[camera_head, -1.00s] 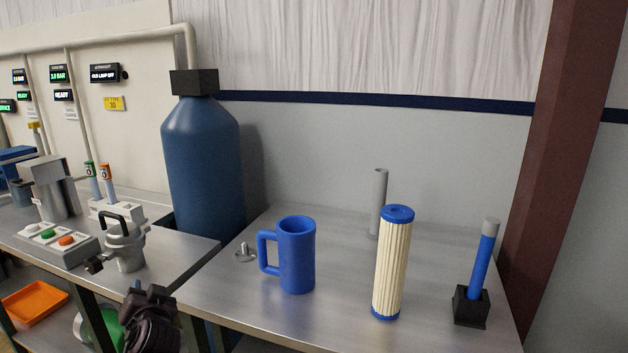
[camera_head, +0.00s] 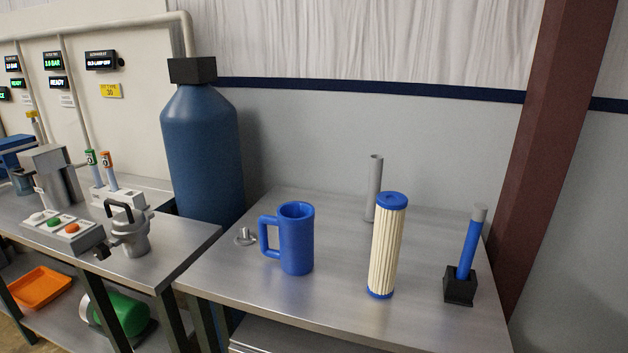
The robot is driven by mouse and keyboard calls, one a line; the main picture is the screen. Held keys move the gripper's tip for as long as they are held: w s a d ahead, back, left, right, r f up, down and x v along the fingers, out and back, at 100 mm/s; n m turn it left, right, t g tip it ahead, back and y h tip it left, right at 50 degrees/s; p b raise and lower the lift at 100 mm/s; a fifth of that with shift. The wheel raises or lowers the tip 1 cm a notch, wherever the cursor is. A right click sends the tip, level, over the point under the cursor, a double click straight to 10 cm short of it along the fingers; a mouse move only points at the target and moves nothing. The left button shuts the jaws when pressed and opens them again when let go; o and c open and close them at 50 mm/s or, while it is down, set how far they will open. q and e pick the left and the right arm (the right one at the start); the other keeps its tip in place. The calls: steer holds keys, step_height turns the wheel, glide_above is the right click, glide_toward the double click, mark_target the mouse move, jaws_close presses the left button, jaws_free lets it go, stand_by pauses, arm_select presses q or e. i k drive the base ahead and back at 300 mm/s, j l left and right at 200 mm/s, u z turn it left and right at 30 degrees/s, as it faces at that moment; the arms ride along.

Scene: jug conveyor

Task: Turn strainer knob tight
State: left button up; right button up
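A grey metal strainer body (camera_head: 130,238) with a black arched handle (camera_head: 119,208) on top stands upright at the right end of the left bench. A dark knob-like part (camera_head: 103,250) sticks out from its lower left side. I cannot tell from here how tight it is. Neither of my grippers is in view, and nothing touches the strainer.
A control box (camera_head: 60,234) with buttons sits left of the strainer. A large blue tank (camera_head: 203,150) rises behind. On the right table (camera_head: 335,305) stand a blue jug (camera_head: 296,240), a pleated cartridge (camera_head: 387,250) and a blue rod in a black block (camera_head: 460,287).

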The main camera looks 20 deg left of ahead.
mark_target(101, 250)
steer(key=u, duration=1.85)
steer(key=i+j, duration=0.15)
steer(key=j, duration=0.15)
steer(key=i+j+z, duration=0.15)
steer(key=j, duration=0.2)
steer(key=i+j, duration=0.15)
steer(key=j, duration=0.15)
steer(key=i+j+z, duration=0.1)
steer(key=j, duration=0.25)
steer(key=i+j+z, duration=0.1)
steer(key=j, duration=0.25)
steer(key=i+j, duration=0.15)
steer(key=j, duration=0.2)
steer(key=i+z, duration=0.05)
